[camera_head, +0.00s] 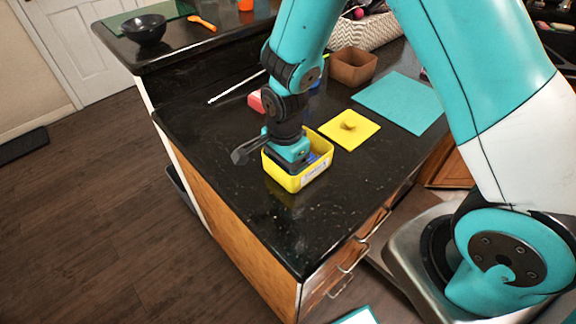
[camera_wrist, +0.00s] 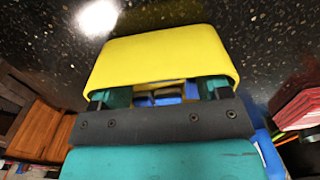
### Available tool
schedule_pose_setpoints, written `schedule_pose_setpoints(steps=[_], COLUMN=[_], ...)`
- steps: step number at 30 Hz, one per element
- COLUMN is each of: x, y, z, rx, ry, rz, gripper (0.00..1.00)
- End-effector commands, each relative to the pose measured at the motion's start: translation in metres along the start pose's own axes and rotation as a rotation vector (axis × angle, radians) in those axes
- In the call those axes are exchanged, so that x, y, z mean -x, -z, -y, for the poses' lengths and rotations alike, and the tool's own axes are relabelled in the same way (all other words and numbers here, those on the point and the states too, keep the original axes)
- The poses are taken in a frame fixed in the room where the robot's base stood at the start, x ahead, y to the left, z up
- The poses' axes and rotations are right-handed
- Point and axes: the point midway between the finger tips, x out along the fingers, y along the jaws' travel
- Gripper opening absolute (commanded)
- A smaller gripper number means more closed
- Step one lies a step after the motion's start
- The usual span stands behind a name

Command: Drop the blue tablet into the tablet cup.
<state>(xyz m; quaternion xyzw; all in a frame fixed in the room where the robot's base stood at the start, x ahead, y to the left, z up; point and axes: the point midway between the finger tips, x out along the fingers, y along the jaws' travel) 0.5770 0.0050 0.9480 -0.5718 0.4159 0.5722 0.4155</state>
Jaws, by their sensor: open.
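A yellow open-topped box (camera_head: 296,184) with a white label stands near the counter's left edge. Blue pieces (camera_head: 313,158) show inside it. My gripper (camera_head: 289,160) points down into this box, its fingertips hidden by the walls. In the wrist view my gripper (camera_wrist: 160,96) has its two fingers apart, inside the yellow wall (camera_wrist: 160,55). Blue and dark shapes (camera_wrist: 168,94) lie between and below the fingers; I cannot tell whether one is a single tablet. A brown square cup (camera_head: 352,68) stands farther back; no view shows which vessel is the tablet cup.
A yellow square lid (camera_head: 350,128) with a knob lies right of the box. A teal mat (camera_head: 402,103) lies behind it. A red object (camera_head: 256,101) is behind my wrist. A white stick (camera_head: 235,87) lies farther left. The front counter is clear.

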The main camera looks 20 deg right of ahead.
Motion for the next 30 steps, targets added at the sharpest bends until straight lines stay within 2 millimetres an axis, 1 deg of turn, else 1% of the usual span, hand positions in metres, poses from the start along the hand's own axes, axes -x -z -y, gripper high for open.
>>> schedule_pose_setpoints(steps=[3, 9, 11, 12, 14, 15, 16, 26, 30], x=[-0.0065, -0.0070, -0.0069, -0.0069, -0.0068, -0.0068, -0.0068, -0.0064, -0.0021], y=[0.0000, 0.0000, 0.0000, 0.0000, 0.0000, 0.0000, 0.0000, 0.0000, -0.0001], z=[-0.0003, 0.0000, 0.0000, 0.0000, 0.0000, 0.0000, 0.0000, 0.0000, 0.0006], rx=[0.000, 0.000, 0.000, 0.000, 0.000, 0.000, 0.000, 0.000, 0.000], ry=[-0.001, 0.001, 0.001, 0.001, 0.001, 0.001, 0.001, 0.001, 0.003], rz=[0.000, 0.000, 0.000, 0.000, 0.000, 0.000, 0.000, 0.000, 0.000], gripper=[0.70, 0.70, 0.56, 0.47, 0.33, 0.24, 0.17, 0.17, 0.17])
